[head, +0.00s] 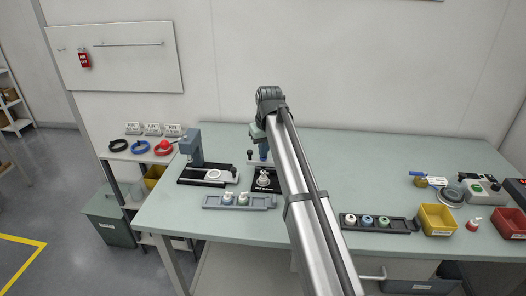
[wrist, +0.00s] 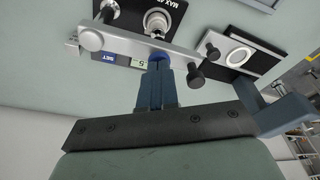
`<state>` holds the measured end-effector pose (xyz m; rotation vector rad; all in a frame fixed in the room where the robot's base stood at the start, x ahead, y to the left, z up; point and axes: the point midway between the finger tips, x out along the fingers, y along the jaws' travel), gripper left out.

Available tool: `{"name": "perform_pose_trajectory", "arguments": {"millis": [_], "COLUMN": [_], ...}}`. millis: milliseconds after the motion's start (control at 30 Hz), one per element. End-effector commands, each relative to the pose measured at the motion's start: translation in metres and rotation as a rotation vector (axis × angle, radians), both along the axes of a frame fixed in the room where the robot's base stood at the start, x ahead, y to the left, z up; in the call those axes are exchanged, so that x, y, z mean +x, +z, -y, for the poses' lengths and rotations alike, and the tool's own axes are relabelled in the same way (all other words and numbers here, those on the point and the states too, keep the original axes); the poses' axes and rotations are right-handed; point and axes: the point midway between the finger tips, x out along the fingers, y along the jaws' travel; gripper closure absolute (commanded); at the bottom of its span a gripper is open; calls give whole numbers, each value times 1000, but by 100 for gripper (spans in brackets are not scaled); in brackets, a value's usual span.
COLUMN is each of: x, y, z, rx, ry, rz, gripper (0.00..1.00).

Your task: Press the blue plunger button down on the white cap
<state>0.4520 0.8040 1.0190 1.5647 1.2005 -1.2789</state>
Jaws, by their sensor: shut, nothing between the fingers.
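The white cap (wrist: 157,22) sits on a black plate with white lettering in the wrist view; it also shows as a small pale round part in the head view (head: 263,178). My gripper (wrist: 158,66) is shut and empty, its dark blue fingers together. The fingertips are at a grey metal bar (wrist: 125,40) that crosses between them and the cap. In the head view my gripper (head: 263,152) hangs above and behind the cap's plate, partly hidden by my arm. A brighter blue patch shows at the fingertips; I cannot tell whether it is the plunger button.
A blue-grey press (head: 195,145) stands left of the plate.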

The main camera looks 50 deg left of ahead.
Motion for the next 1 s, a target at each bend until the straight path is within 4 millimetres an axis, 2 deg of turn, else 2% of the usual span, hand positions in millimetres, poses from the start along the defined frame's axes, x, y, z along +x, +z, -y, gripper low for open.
{"name": "perform_pose_trajectory", "arguments": {"millis": [567, 1000], "x": [0, 0], "y": [1, 26], "z": [0, 0], "rx": [0, 0], "ry": [0, 0], "rz": [0, 0], "gripper": [100, 100]}}
